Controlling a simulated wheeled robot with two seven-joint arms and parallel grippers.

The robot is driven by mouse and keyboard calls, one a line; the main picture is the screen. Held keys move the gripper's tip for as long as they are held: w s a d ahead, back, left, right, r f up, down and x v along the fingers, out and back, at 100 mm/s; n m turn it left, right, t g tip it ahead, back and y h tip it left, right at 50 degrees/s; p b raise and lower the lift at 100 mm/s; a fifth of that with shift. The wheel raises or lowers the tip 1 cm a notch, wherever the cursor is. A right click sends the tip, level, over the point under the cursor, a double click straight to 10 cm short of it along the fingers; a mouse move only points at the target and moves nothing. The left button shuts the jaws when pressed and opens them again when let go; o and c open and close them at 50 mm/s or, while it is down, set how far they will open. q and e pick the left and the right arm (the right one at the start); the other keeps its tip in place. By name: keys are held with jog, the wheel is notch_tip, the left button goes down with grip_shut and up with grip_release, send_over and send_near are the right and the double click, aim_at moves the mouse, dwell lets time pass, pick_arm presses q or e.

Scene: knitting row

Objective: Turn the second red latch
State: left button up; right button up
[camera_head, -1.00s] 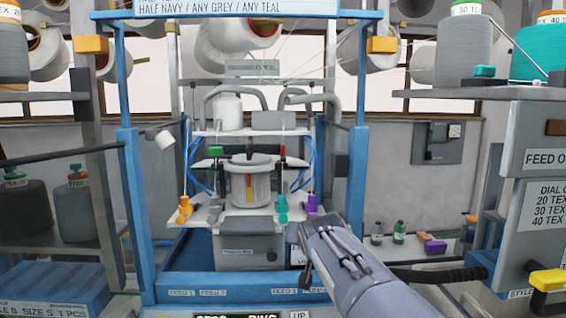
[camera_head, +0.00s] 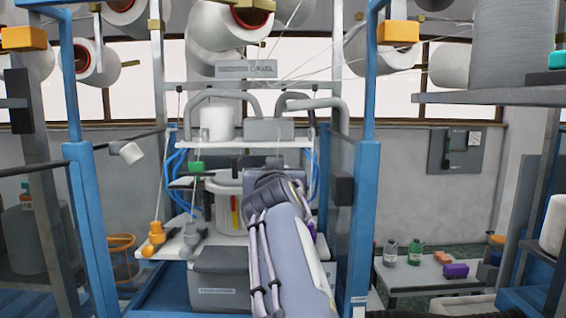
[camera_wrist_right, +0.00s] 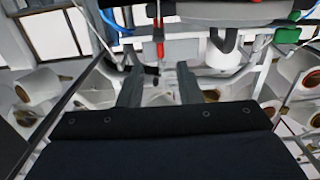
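A thin red piece (camera_wrist_right: 159,46) hangs in the right wrist view, ahead of my right gripper (camera_wrist_right: 158,88) and roughly in line with the gap between its fingers. The two dark fingers stand apart with nothing seen between their tips. I cannot tell how far the red piece is from them. In the head view my right arm (camera_head: 285,245) reaches into the knitting machine (camera_head: 222,280), and its wrist covers the gripper and the right side of the cylinder (camera_head: 226,208). No red latch can be made out there. My left gripper is not in view.
Blue posts (camera_head: 362,225) frame the machine on both sides. A green part (camera_head: 196,167) and an orange part (camera_head: 157,233) sit left of the cylinder. A purple part shows at the arm's right. Small bottles (camera_head: 415,252) stand on a side table (camera_head: 400,277).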

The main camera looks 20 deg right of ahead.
jog(key=p+x, duration=0.3)
jog(key=x, duration=0.3)
jog(key=shift+r, duration=0.15)
jog(key=shift+w+p, duration=0.4)
jog(key=shift+w, duration=0.15)
grip_shut()
